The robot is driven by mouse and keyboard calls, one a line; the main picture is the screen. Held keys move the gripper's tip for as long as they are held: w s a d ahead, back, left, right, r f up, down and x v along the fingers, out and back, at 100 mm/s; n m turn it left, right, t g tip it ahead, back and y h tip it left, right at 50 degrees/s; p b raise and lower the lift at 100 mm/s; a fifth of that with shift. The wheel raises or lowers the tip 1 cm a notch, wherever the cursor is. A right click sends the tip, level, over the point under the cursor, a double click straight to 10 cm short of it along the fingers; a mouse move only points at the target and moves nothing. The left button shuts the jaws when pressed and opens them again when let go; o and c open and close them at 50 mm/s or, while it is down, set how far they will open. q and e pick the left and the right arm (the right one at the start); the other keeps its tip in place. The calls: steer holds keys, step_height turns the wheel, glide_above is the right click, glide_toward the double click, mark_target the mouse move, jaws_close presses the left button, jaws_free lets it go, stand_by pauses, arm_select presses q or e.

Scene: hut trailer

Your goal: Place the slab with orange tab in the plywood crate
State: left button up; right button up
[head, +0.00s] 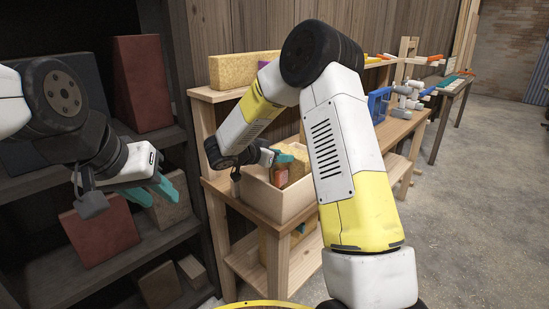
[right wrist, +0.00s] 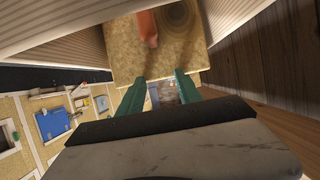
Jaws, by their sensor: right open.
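The plywood crate (head: 281,203) stands on the wooden bench in the head view, with several yellowish and reddish pieces inside. My right gripper (head: 274,157) is over the crate with teal fingers apart. In the right wrist view a speckled yellow slab with an orange tab (right wrist: 182,50) lies just beyond the open fingertips (right wrist: 160,82), between pale walls that look like the crate's. Nothing shows held between these fingers. Whether the slab touches the fingertips or the crate floor cannot be told. My left gripper (head: 155,190) is open and empty, in front of the dark shelf.
The dark shelf (head: 95,250) at left holds reddish and brown blocks. A yellow block (head: 234,70) lies on the raised ledge behind the crate. Blue and grey items (head: 380,104) stand further along the bench. Concrete floor (head: 470,200) is clear at right.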

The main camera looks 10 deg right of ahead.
steer(key=v, duration=1)
steer(key=shift+s+a+r, duration=0.2)
steer(key=shift+a, duration=0.05)
steer(key=s+d+r+n+g+y, duration=0.2)
steer(key=s+d+g, duration=0.1)
steer(key=s+d, duration=0.4)
steer(key=s+d+r+n+g+y, duration=0.25)
steer(key=s+d, duration=0.25)
steer(key=s, duration=0.4)
steer(key=s+a+r+n+t+y, duration=0.1)
steer(key=s+a+n+y, duration=0.1)
steer(key=s, duration=0.4)
steer(key=s+a+r+n+t+y, duration=0.2)
steer(key=s+n+y, duration=0.2)
steer(key=s+y, duration=0.2)
steer(key=shift+n+y, duration=0.25)
steer(key=shift+c, duration=0.5)
steer(key=shift+d, duration=0.1)
